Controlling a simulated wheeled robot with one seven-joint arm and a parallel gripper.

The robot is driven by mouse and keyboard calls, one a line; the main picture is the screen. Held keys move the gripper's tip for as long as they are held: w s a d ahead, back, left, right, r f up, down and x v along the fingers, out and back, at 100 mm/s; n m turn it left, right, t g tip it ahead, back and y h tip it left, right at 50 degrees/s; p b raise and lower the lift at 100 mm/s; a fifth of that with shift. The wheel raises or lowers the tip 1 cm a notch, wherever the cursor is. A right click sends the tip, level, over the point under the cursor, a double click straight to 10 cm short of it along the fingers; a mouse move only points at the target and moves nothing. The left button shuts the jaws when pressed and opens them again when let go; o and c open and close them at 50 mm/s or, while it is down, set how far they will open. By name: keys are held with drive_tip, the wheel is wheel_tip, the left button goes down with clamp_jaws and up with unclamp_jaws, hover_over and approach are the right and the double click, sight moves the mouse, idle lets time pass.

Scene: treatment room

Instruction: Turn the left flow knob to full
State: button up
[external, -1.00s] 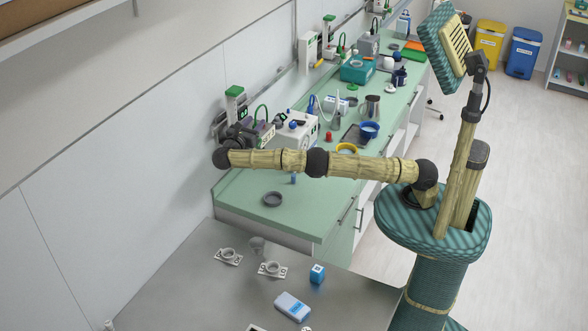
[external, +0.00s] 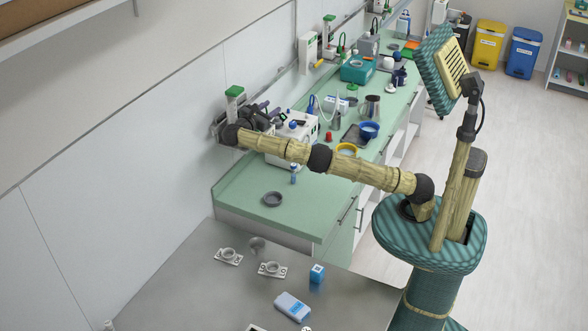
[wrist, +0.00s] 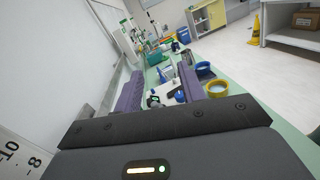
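A flowmeter with a green top (external: 234,92) is on the wall rail above the left end of the green counter. Its knob cannot be made out. A white scale plate with black numbers (wrist: 20,155), probably part of it, fills the lower left of the wrist view. My gripper (external: 266,110) is right beside the flowmeter and points along the wall over the counter. In the wrist view its two purple fingers (wrist: 160,88) stand apart, with nothing seen held between them. Another green-topped flowmeter (external: 329,22) is farther along the rail.
Below my gripper, a white device (external: 295,138) stands on the green counter (external: 240,192). A yellow-rimmed bowl (external: 346,149), a blue bowl (external: 369,130) and a metal jug (external: 372,106) stand beyond it. A grey ring dish (external: 273,199) lies at the counter's near end, which is otherwise bare.

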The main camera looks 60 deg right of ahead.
drive_tip(key=w+d+n+t+y+p, duration=0.25)
drive_tip(key=d+y, duration=0.35)
drive_tip(key=d, duration=0.4)
drive_tip(key=a+r+n+y+p, duration=0.1)
drive_tip(key=a+r+y+p, duration=0.6)
drive_tip(key=y+p, duration=0.7)
drive_tip(key=a+y, duration=0.2)
drive_tip(key=shift+s+a+t+y, duration=0.35)
drive_tip(key=shift+s+a+y, duration=0.05)
drive_tip(key=shift+n, duration=0.25)
drive_tip(key=p+x, duration=0.4)
drive_tip(key=x, duration=1.3)
drive_tip(key=shift+f, duration=0.2)
